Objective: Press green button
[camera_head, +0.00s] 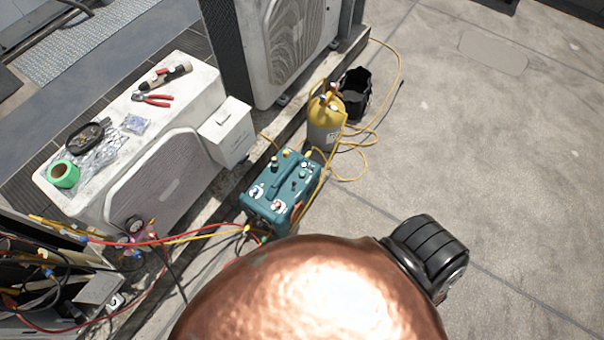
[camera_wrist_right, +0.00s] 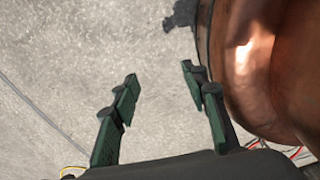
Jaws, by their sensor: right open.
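A teal machine (camera_head: 268,205) with a top handle, a small gauge and several knobs stands on the ground near the middle of the head view. No green button can be made out clearly on it at this size. My right gripper (camera_wrist_right: 159,73) shows only in the wrist view. Its two dark green fingers are spread apart with nothing between them, above bare concrete and beside my copper-coloured body. The teal machine does not show in that view. My left gripper is not in view.
A yellow cylinder (camera_head: 324,130) and black bucket (camera_head: 356,92) stand behind the machine, with yellow hoses around them. A white condenser (camera_head: 150,190) carrying pliers (camera_head: 153,98) and green tape (camera_head: 63,174) stands left. Red and yellow hoses cross the lower left. Concrete (camera_head: 480,160) at right is clear.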

